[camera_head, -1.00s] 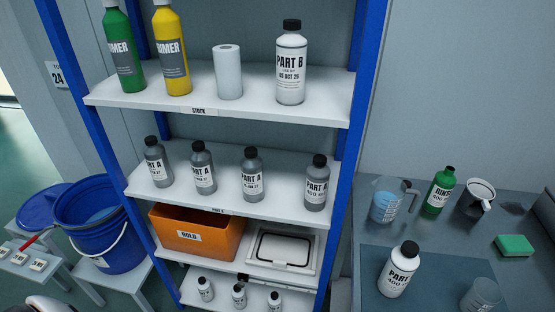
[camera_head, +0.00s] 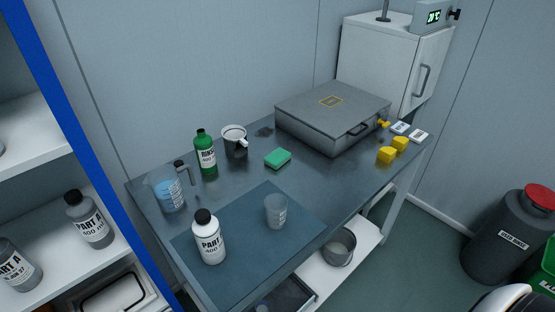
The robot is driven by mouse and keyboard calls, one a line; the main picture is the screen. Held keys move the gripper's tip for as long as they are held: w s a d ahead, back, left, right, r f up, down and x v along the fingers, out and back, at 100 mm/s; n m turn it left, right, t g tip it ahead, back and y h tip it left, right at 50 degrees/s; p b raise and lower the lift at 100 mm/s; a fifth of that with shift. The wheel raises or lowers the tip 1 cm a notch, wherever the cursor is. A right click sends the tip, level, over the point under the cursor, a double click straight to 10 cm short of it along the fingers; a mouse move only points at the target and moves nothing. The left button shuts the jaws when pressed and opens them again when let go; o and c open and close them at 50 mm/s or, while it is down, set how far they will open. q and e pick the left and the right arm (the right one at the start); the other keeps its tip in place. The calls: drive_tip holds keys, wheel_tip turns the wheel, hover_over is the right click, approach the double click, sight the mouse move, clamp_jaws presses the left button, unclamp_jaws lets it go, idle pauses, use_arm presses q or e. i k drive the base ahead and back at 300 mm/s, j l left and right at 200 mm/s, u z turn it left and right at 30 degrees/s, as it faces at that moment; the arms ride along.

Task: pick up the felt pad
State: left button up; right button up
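A small flat dark grey patch (camera_head: 265,131) lies on the workbench (camera_head: 330,190) behind the green block, right of a white mug (camera_head: 235,140); it may be the felt pad, but it is too small to tell. A green block-like pad (camera_head: 278,158) lies in front of it on the bench, with clear surface around it. Neither of my grippers shows in this view. A white and black rounded part at the bottom right edge may be mine.
A blue-liquid jug (camera_head: 168,190), green bottle (camera_head: 206,153), white PART bottle (camera_head: 209,238) and clear cup (camera_head: 276,211) stand on the bench's left half. A grey case (camera_head: 332,115) and yellow blocks (camera_head: 387,154) occupy the right. A blue-framed shelf (camera_head: 70,130) stands left.

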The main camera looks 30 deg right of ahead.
sight(275, 161)
drive_tip(key=u, duration=0.55)
drive_tip(key=l+u, duration=0.35)
drive_tip(key=k+l+u, duration=0.3)
drive_tip(key=l, duration=0.15)
drive_tip(key=l+u, duration=0.35)
drive_tip(key=k+l, duration=0.05)
drive_tip(key=l, duration=0.05)
